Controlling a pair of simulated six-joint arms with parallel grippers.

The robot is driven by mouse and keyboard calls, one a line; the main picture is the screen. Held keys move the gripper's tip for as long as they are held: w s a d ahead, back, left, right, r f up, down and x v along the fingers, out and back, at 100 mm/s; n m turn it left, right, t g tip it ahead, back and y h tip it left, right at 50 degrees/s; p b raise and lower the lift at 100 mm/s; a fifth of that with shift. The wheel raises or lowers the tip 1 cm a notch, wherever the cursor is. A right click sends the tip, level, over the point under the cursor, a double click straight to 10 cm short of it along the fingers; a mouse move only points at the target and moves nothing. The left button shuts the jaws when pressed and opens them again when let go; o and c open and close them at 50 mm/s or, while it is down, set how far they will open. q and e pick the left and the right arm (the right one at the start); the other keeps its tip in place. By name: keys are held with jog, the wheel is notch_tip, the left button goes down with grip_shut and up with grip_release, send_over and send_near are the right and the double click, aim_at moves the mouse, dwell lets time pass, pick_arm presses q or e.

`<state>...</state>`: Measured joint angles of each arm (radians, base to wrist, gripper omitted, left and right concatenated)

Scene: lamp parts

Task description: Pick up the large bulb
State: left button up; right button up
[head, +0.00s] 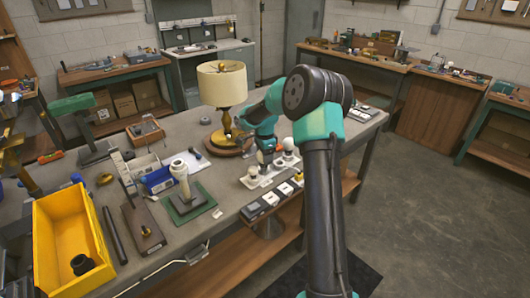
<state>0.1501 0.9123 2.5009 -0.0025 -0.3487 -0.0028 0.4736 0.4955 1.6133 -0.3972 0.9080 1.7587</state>
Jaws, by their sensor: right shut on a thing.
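A white holder (262,180) with light bulbs stands near the front edge of the workbench. A round white bulb (288,144) shows at its right end, and a smaller bulb (253,171) at its left. My right gripper (267,158) points down over the middle of the holder, between these two. It is shut on a bulb, mostly hidden by the fingers; I cannot tell whether that bulb is clear of the holder. My left gripper is not in view.
A lamp with a cream shade (222,84) stands behind the holder on a wooden base.

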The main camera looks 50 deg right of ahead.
jog(key=s+a+r, duration=0.1)
jog(key=s+a, duration=0.6)
jog(key=a, duration=0.1)
jog(key=shift+s+a, duration=0.3)
